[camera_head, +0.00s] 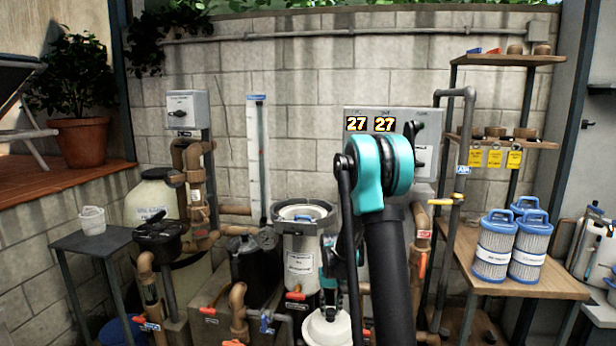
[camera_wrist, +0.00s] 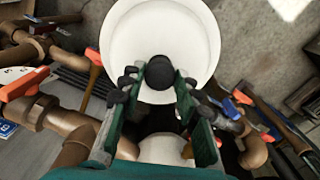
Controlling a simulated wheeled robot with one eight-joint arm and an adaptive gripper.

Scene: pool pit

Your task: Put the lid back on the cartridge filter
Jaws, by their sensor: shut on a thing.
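The white round lid (camera_head: 326,330) is low in the head view, in front of the cartridge filter's body, its lower part cut off by the frame. In the wrist view the lid (camera_wrist: 128,40) is a wide white disc with a dark round knob (camera_wrist: 158,80). My gripper (camera_wrist: 155,84) is shut on the lid's knob, with its dark finger pads at both sides. My gripper also shows partly behind my arm in the head view (camera_head: 328,292). The cartridge filter (camera_head: 300,262) is a white labelled cylinder with an open grey collar (camera_head: 287,212); a pale blue-white top shows inside.
Brown pipes with orange-red valve handles (camera_head: 296,296) crowd the filter's base. A dark pump (camera_head: 250,270) stands to its left. A grey control box (camera_head: 365,115) hangs behind my arm. Blue-capped cartridges (camera_head: 495,248) stand on the right shelf. A small table (camera_head: 95,242) stands left.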

